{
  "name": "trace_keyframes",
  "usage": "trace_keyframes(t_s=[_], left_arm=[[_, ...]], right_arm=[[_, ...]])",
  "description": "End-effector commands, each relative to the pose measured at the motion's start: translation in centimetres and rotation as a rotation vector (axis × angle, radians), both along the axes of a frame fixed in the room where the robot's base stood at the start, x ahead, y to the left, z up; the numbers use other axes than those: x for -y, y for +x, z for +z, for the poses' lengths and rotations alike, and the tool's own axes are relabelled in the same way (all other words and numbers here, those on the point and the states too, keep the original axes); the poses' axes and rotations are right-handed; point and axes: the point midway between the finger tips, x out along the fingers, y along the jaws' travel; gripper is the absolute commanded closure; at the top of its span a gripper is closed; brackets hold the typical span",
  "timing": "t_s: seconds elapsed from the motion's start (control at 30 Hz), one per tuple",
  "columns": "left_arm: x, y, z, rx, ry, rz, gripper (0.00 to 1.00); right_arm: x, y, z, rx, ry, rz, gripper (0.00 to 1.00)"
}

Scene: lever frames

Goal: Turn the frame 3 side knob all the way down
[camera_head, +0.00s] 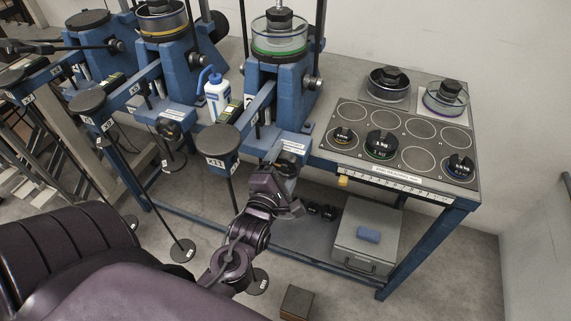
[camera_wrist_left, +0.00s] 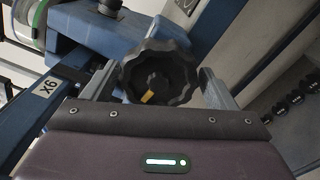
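In the head view my gripper mostly hides that knob. My left gripper (camera_wrist_left: 157,85) has one finger on each side of the knob, with narrow gaps showing, so it looks open around or just before it. I cannot tell whether the fingers touch it. The yellow mark points toward the gripper's palm. My right gripper is in neither view.
Another frame's knob (camera_head: 171,130) and a blue-white bottle (camera_head: 216,95) are to the left. A weight board (camera_head: 407,130) with several black weights lies on the bench at right. A grey box (camera_head: 367,236) sits on the lower shelf. Hanging rods stand below the lever arms.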

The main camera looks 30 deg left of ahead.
Motion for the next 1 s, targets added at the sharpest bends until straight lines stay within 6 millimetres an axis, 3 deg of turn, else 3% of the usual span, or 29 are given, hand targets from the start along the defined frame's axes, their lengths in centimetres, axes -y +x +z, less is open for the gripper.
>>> trace_keyframes(t_s=[0.3, 0.73, 1.0], left_arm=[[0.3, -0.1, 0.2, 0.004, 0.002, -0.006, 0.18], [1.5, -4.8, 0.4, 0.003, 0.002, -0.007, 0.18], [1.7, -5.7, 0.3, 0.007, 0.003, -0.008, 0.18]], right_arm=[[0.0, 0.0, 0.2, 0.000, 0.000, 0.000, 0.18], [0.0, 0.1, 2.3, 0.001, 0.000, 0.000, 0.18], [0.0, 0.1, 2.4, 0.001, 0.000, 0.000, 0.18]])
